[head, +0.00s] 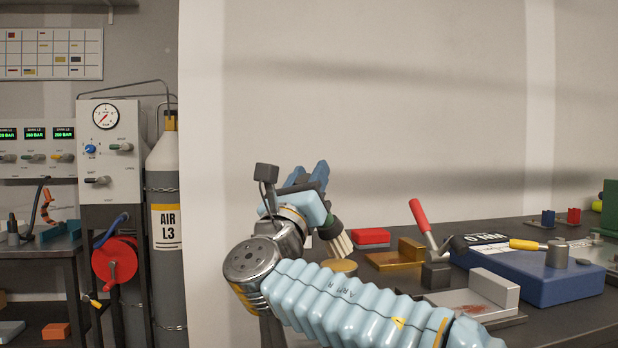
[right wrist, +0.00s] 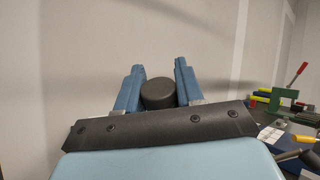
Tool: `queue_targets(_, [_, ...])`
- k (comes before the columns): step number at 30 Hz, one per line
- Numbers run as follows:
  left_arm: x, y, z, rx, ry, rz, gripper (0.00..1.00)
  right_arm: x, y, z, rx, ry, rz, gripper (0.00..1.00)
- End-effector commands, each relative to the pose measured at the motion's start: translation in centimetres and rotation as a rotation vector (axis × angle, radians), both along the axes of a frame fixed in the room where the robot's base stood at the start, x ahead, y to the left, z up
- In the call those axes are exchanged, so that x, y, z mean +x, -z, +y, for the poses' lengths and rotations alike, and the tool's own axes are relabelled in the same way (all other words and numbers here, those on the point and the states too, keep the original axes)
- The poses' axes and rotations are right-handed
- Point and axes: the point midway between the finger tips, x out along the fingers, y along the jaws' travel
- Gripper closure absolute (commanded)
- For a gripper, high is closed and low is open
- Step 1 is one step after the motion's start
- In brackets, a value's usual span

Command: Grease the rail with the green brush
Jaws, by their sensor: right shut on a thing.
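My right gripper (head: 308,184) is raised at the left end of the bench and shut on a brush. The brush's pale bristles (head: 341,243) point down and to the right below a dark greenish collar. The gripper's fingers hide most of the handle. In the right wrist view a dark round end (right wrist: 158,94) sits between the two blue fingers. I cannot pick out the rail for certain; a light grey stepped block (head: 494,288) with a reddish-brown stain lies on a plate on the bench, apart from the brush. My left gripper is out of view.
Near the brush are a yellow disc (head: 339,266), a red-topped block (head: 372,236) and a brass block (head: 408,254). A red-handled lever (head: 420,217) stands upright on the bench. A blue box (head: 540,277) lies at right. An air cylinder (head: 164,215) stands left.

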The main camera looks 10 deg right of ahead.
Motion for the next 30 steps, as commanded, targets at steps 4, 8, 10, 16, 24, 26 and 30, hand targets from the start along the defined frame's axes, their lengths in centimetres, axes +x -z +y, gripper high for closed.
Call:
queue_targets(4, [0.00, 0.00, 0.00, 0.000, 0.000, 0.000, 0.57, -0.01, -0.02, 0.00, 0.000, 0.000, 0.000, 0.94])
queue_targets(8, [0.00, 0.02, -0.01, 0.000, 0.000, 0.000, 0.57, -0.01, 0.01, 0.00, 0.000, 0.000, 0.000, 0.94])
queue_targets(10, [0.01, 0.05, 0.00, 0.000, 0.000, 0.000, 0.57, 0.00, 0.05, 0.00, 0.000, 0.000, 0.000, 0.94])
queue_targets(16, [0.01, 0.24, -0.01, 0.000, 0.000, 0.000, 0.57, -0.01, 0.29, 0.01, 0.000, 0.000, 0.000, 0.94])
queue_targets(24, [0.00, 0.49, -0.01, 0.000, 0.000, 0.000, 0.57, -0.02, 0.61, 0.00, 0.000, 0.000, 0.000, 0.94])
queue_targets(26, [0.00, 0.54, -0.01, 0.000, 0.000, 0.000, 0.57, -0.02, 0.69, 0.00, 0.000, 0.000, 0.000, 0.94])
queue_targets(30, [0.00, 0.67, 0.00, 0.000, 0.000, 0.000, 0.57, -0.01, 0.85, 0.00, 0.000, 0.000, 0.000, 0.94])
